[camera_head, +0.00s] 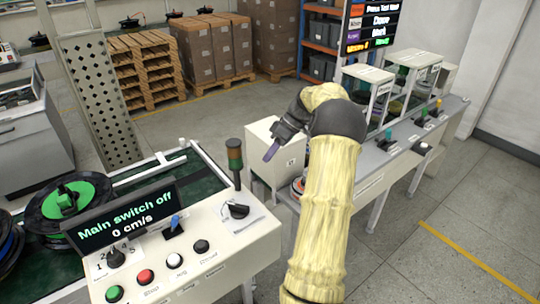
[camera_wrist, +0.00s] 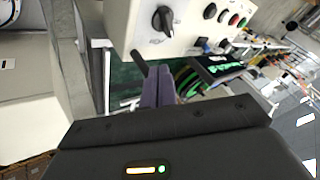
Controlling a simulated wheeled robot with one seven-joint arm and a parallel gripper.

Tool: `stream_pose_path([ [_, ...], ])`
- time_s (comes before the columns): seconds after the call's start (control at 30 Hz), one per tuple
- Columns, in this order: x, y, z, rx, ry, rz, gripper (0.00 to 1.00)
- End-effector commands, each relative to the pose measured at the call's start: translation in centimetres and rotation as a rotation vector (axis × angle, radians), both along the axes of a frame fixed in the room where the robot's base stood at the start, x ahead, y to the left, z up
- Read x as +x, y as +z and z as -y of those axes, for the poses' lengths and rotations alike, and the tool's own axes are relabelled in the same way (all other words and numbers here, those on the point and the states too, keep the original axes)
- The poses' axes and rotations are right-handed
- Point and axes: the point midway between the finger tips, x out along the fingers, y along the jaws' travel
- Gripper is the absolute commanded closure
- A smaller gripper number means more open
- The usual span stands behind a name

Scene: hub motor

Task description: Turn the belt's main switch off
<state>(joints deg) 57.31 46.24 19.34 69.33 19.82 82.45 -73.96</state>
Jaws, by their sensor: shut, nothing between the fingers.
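The belt's control panel (camera_head: 190,270) is a white sloped box at lower left. The black rotary main switch (camera_head: 238,211) sits at its right end on a white label; it also shows at the top of the wrist view (camera_wrist: 163,19). Its handle looks slanted. The display (camera_head: 120,218) reads "Main switch off" and "0 cm/s". My gripper (camera_head: 268,153) is shut and empty, above and to the right of the switch, apart from it. In the wrist view its closed purple-grey fingers (camera_wrist: 160,82) point toward the panel, below the switch.
The panel also has green (camera_head: 114,294), red (camera_head: 146,277), white (camera_head: 174,261) and black (camera_head: 201,246) buttons, a blue lever (camera_head: 174,224) and a numbered knob (camera_head: 115,257). A dark signal post (camera_head: 235,160) stands behind the switch. A second workbench (camera_head: 385,160) is at right.

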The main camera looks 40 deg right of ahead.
Motion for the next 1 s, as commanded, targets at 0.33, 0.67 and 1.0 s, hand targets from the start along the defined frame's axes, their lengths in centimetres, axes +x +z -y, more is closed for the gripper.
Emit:
stream_pose_path([
  [0.33, 0.0, -0.1, -0.3, -0.013, 0.01, -0.009, 1.0],
  [0.67, -1.8, -3.1, -3.2, -0.277, 0.222, -0.127, 1.0],
  [1.0, -4.0, -4.8, -6.6, -0.647, 0.681, -0.131, 1.0],
])
